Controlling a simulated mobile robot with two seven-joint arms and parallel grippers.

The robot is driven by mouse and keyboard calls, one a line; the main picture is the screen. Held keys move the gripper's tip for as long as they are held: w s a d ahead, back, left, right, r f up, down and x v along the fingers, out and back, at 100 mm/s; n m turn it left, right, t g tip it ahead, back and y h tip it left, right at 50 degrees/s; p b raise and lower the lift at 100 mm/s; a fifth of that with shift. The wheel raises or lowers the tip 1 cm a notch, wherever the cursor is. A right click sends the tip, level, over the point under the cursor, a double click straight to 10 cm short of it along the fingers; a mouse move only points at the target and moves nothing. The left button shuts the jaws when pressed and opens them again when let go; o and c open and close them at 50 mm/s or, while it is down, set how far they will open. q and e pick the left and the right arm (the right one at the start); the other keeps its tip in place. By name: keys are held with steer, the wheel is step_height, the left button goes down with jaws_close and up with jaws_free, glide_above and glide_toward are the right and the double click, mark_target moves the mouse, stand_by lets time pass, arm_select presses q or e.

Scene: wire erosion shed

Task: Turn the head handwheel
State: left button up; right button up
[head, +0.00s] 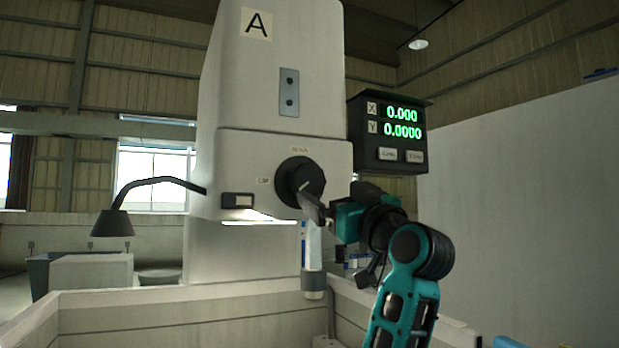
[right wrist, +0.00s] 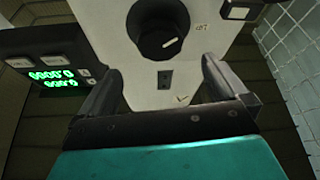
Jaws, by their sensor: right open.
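The head handwheel (head: 297,178) is a black round knob on the front of the pale machine head. In the right wrist view the handwheel (right wrist: 160,27) shows at the top, with a white mark on its face. My right gripper (head: 316,208) is in front of the lower right part of the handwheel and hides some of its edge. In the right wrist view the right gripper (right wrist: 161,68) has its fingers wide apart with nothing between them. The handwheel lies beyond the fingertips there, and I see no contact. My left gripper is in neither view.
A display box (head: 388,133) with green X and Y digits is fixed right of the head, above my right arm. A black lamp (head: 112,222) hangs at the left. A pale tank wall (head: 180,308) runs below. A nozzle (head: 314,280) hangs under the head.

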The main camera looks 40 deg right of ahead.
mark_target(310, 180)
steer(key=p+x, duration=0.2)
steer(key=x, duration=0.7)
steer(key=shift+w+r, duration=0.2)
steer(key=shift+w, duration=0.2)
steer(key=c, duration=1)
steer(key=shift+o, duration=0.2)
steer(key=shift+m+h, duration=0.4)
steer(key=shift+m, duration=0.2)
steer(key=m+h, duration=0.1)
steer(key=m, duration=0.1)
steer(key=m+g+h, duration=0.1)
steer(key=m, duration=0.2)
steer(key=shift+h, duration=0.3)
steer(key=shift+m+g+h, duration=0.35)
steer(key=shift+m+h, duration=0.15)
steer(key=shift+m, duration=0.7)
steer(key=shift+m+g+h, duration=0.35)
steer(key=shift+m+h, duration=0.15)
steer(key=shift+m, duration=1)
